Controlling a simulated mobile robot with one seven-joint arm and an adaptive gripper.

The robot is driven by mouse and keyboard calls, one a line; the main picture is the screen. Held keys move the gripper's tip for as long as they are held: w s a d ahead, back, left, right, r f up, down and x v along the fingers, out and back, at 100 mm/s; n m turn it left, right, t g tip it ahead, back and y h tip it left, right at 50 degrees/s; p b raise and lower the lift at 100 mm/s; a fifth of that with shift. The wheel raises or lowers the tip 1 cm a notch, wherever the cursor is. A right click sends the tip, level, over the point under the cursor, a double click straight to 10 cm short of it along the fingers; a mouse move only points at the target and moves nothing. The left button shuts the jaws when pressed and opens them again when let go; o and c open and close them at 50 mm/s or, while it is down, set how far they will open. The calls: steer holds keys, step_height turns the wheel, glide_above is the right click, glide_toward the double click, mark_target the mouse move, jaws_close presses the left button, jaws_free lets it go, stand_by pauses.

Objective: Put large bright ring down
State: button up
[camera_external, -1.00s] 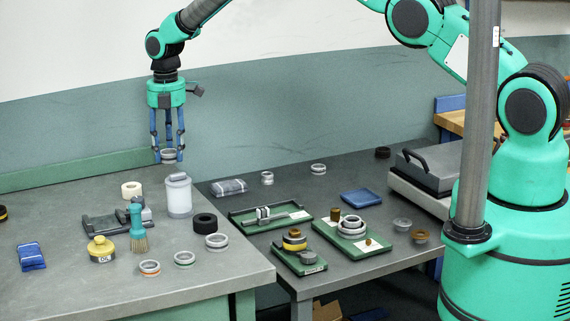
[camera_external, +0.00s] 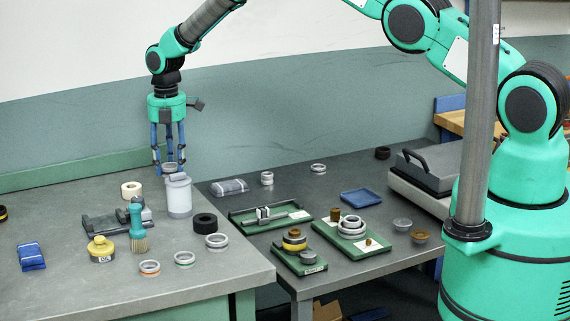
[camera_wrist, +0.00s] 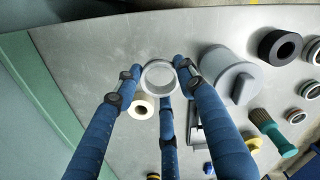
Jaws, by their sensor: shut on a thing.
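My gripper (camera_external: 169,168) is at the back of the left table, its blue fingers pointing down. It is shut on a bright metal ring (camera_external: 170,167), which also shows between the fingertips in the wrist view (camera_wrist: 158,77). In the external view the ring is just behind the white canister (camera_external: 179,196) and its lower part is hidden. I cannot tell whether the ring touches the table. Other bright rings stand elsewhere, one on the left table (camera_external: 217,241).
A white tape roll (camera_external: 131,189), a black ring (camera_external: 205,223), a teal brush (camera_external: 137,226) and a yellow-topped jar (camera_external: 101,249) stand on the left table. The white canister is close beside my gripper. Bare table lies behind and left of the ring in the wrist view.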

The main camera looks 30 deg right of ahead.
steer(key=shift+f, duration=1)
steer(key=shift+f+p, duration=0.35)
steer(key=shift+f, duration=1.7)
steer(key=shift+f, duration=0.15)
steer(key=o, duration=1.2)
steer(key=shift+r, duration=0.2)
steer(key=shift+r+b, duration=0.7)
steer(key=shift+r, duration=5.2)
